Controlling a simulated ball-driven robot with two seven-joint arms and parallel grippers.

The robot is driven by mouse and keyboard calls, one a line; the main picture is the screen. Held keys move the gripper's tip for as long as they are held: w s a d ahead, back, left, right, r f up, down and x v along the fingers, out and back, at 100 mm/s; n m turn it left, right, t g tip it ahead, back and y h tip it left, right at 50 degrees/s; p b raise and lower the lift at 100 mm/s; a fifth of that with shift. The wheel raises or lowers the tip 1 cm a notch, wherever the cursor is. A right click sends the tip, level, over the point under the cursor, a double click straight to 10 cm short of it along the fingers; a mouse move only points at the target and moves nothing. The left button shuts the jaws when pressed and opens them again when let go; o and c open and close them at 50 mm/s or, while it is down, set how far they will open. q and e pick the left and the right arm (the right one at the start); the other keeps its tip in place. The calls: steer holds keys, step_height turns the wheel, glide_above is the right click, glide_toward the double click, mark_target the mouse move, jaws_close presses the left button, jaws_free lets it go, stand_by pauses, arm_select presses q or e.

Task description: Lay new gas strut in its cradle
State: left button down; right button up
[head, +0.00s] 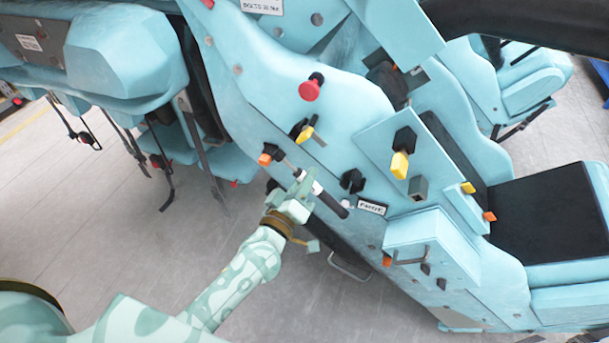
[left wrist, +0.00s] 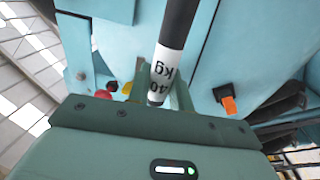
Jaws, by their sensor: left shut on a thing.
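The gas strut (head: 332,203) is a dark rod with a white band, slanting down to the right in front of the pale blue coaster car side. In the left wrist view the strut (left wrist: 181,20) rises from between the fingers, and its white band reads "40 kg". My left gripper (head: 304,187) is shut around the strut near this band. A black holder with an orange block (head: 266,158) is near the strut's upper end, and a black clip (head: 352,181) is near its lower end. I cannot tell which parts form the cradle, or whether the strut touches them. My right gripper is not in view.
A red knob (head: 311,89), yellow-handled latches (head: 400,164) and a small labelled plate (head: 372,207) stick out from the car side. A blue box with a handle (head: 416,240) juts out at lower right. Grey floor (head: 90,220) is open at left.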

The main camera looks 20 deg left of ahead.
arm_select(q)
steer(key=shift+s+a+r+p, duration=0.1)
steer(key=shift+a+r+p, duration=0.05)
steer(key=shift+p, duration=0.4)
steer(key=shift+w, duration=0.4)
steer(key=w+b, duration=0.1)
steer(key=w, duration=0.4)
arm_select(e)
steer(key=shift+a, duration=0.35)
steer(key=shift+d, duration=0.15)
arm_select(q)
steer(key=shift+p, duration=0.55)
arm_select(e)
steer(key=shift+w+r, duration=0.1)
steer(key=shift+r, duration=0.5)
